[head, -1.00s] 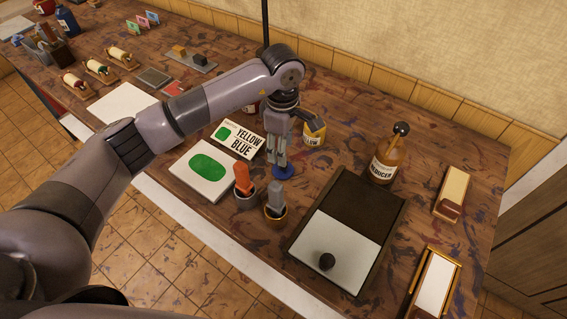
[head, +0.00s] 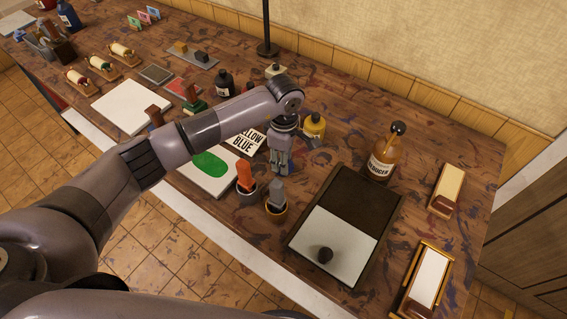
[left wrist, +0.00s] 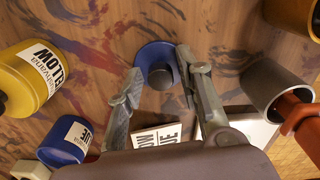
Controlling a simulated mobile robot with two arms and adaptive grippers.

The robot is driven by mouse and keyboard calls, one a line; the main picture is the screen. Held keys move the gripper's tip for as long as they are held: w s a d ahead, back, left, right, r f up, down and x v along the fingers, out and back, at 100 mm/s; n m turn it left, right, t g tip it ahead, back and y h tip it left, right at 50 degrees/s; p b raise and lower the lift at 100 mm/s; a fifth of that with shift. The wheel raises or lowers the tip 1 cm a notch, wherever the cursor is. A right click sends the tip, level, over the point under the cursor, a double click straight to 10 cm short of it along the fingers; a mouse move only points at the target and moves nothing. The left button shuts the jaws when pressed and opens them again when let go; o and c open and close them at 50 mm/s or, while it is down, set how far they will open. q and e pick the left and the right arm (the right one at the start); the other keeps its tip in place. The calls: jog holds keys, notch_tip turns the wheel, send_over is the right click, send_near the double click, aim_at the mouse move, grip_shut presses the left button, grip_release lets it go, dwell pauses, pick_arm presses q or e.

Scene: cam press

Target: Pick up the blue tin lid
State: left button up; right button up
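The blue tin lid (left wrist: 151,54) is a round blue disc with a dark knob, seen in the left wrist view flat on the table. My left gripper (left wrist: 160,66) is open, pointing down, with a finger on either side of the knob; I cannot tell whether they touch it. In the head view my left gripper (head: 279,171) is low over the table, and the lid is hidden there. The blue tin (left wrist: 65,140) and yellow tin (left wrist: 24,78) stand nearby in the left wrist view. My right gripper is not in view.
The yellow tin (head: 314,126) stands just right of my wrist. Two cups, one with an orange-handled tool (head: 245,175) and one with a grey-handled tool (head: 276,193), stand close in front. A dark-framed tray (head: 370,252) and a reducer bottle (head: 383,160) are to the right.

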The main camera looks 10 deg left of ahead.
pick_arm(q)
jog(key=c, duration=0.7)
jog(key=shift+r, duration=0.15)
